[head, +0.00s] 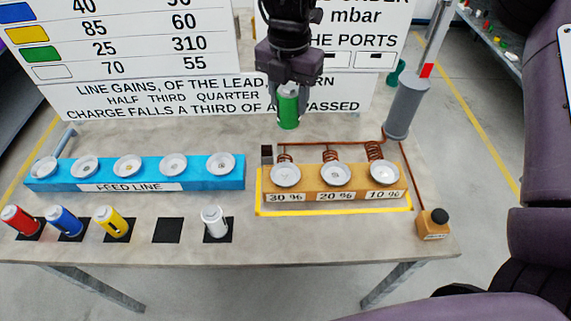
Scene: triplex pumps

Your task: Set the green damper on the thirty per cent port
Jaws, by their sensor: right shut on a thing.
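The green damper (288,106) hangs upright in my right gripper (289,84), which is shut on it. They are above the back of the table, in front of the sign boards. The thirty per cent port (286,175) is the left cup on the orange block (345,202), labelled 30 %. It looks empty. The damper is apart from it, above and behind it in the picture. My left gripper is not in view.
The 20 % port (335,173) and 10 % port (383,173) sit beside it, with copper coils behind. A grey cylinder (405,108) stands at the back right. The blue feed line (140,172) is left. Red, blue, yellow (112,221) and white (213,221) dampers stand in front; one black square (167,231) is bare.

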